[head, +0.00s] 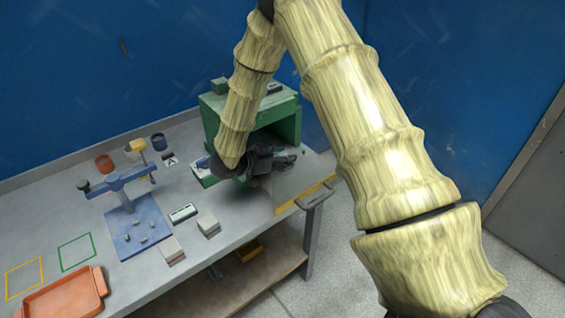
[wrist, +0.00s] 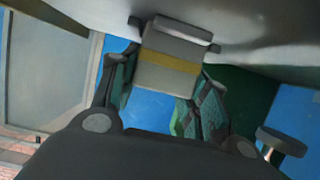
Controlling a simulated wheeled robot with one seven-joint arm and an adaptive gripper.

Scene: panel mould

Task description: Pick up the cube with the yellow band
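The cube with the yellow band (wrist: 172,62) is grey and shows in the wrist view. It lies between the two fingers of my gripper (wrist: 176,36), with dark fingertips close against both of its sides. My gripper appears shut on it. In the head view my gripper (head: 285,161) is dark and lies low in front of the green box, pointing right. The cube cannot be made out there; my gripper and arm hide that spot.
The green box (head: 292,124) stands open behind my gripper. A blue stand (head: 142,231), grey blocks (head: 208,227) and an orange tray (head: 66,298) are on the table to the left. The table's right end (head: 318,190) is close by.

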